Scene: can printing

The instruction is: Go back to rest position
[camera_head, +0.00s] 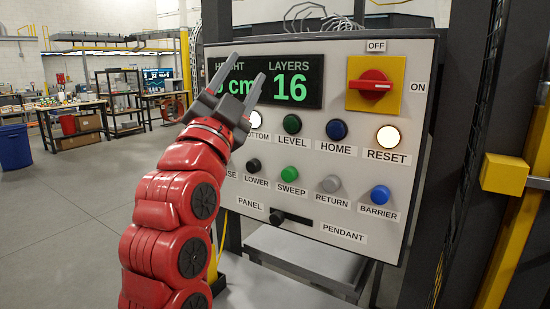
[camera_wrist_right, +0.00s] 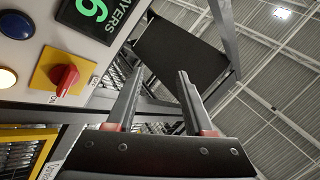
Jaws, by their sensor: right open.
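My right gripper (camera_head: 246,78) is open and empty, raised in front of the left part of the control panel (camera_head: 340,215). Its two fingers point up, apart from each other, and cover part of the panel's display (camera_head: 312,82). In the right wrist view the two fingers (camera_wrist_right: 155,82) stand apart with nothing between them. My red right arm rises from the bottom of the head view. My left gripper is not in view.
The panel has a red rotary switch (camera_head: 370,86) on a yellow plate, several buttons such as the lit reset button (camera_head: 388,137), and a slider knob (camera_head: 277,217). A yellow post (camera_head: 515,200) stands at right. Open floor (camera_head: 70,210) lies at left, with workbenches beyond.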

